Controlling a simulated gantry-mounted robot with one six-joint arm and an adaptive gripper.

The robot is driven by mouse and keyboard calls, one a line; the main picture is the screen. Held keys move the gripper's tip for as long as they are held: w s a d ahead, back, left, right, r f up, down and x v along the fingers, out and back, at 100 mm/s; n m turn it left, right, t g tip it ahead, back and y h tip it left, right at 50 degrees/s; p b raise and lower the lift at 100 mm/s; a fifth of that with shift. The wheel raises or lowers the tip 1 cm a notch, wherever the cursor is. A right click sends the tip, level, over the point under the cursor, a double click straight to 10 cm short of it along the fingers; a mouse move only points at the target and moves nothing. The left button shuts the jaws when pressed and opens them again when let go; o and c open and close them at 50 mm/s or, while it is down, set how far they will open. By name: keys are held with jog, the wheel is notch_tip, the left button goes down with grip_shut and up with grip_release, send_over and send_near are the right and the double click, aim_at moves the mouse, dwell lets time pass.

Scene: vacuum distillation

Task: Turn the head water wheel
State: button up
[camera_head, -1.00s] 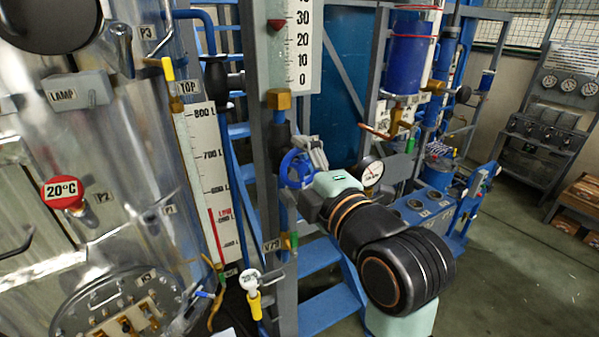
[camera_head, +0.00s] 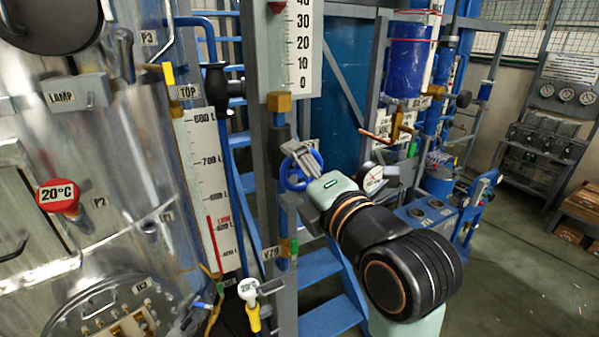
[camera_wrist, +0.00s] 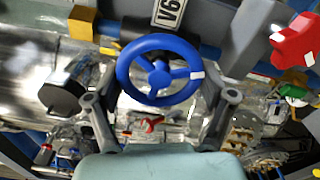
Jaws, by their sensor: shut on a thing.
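The blue hand wheel (camera_head: 301,170) sits on the vertical pipe below the 0–40 scale in the head view. In the wrist view the same spoked blue wheel (camera_wrist: 160,70) has a white mark on its right spoke, and a "V6" label lies just behind it. My gripper (camera_wrist: 160,105) has its two grey fingers at the left and right of the wheel's lower rim. In the head view my gripper (camera_head: 298,152) reaches the wheel from the right and covers part of it. The fingers appear closed around the wheel's rim, though the exact contact is hard to see.
A metal tank with a red 20°C knob (camera_head: 60,196) and a level scale (camera_head: 203,180) stands at the left. A yellow-handled valve (camera_head: 252,303) is below the wheel. A round gauge (camera_head: 372,178) is close behind my arm. Open floor lies at the right.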

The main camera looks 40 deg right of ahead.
jog(key=o, duration=1)
jog(key=v, duration=1.2)
jog(key=shift+a, duration=0.1)
jog(key=shift+r, duration=0.1)
